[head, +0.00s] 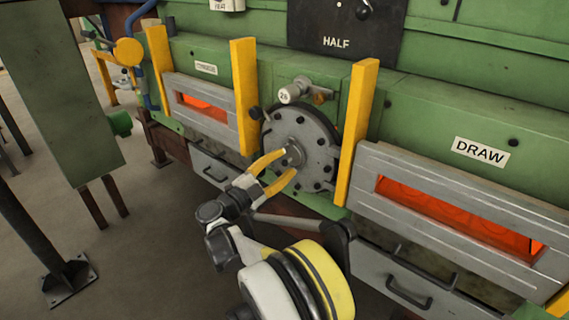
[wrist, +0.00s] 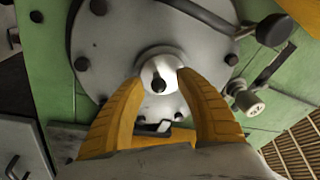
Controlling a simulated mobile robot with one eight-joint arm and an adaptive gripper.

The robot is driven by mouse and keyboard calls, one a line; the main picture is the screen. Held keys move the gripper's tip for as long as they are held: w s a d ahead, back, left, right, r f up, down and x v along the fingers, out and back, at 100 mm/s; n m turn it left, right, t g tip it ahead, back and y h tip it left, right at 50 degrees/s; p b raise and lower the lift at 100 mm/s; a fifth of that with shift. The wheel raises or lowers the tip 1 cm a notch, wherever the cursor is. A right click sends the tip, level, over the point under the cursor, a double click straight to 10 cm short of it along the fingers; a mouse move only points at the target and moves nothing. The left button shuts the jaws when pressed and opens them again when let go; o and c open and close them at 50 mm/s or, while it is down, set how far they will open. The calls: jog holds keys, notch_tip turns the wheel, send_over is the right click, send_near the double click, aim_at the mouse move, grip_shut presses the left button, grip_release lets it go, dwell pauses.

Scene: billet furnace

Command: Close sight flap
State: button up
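A round grey bolted plate (head: 314,137) stands on the green furnace wall, between two yellow uprights. It also fills much of the wrist view (wrist: 200,45), with a pale hub (wrist: 158,72) at its middle. A lever with a black ball end (wrist: 275,30) lies at the plate's edge; the ball also shows in the head view (head: 255,113). I cannot tell which of these parts is the sight flap. My gripper (head: 290,163) is at the hub. Its yellow fingers stand apart, one on each side of the hub (wrist: 158,84); contact is unclear.
Two grey doors with glowing orange slots flank the plate: one left (head: 202,108) and one right (head: 460,215), under a DRAW label (head: 482,152). A small fitting marked 26 (head: 292,91) sits above the plate. The floor (head: 150,240) at lower left is mostly clear.

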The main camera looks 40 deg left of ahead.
jog(key=shift+w, duration=0.1)
jog(key=v, duration=1.2)
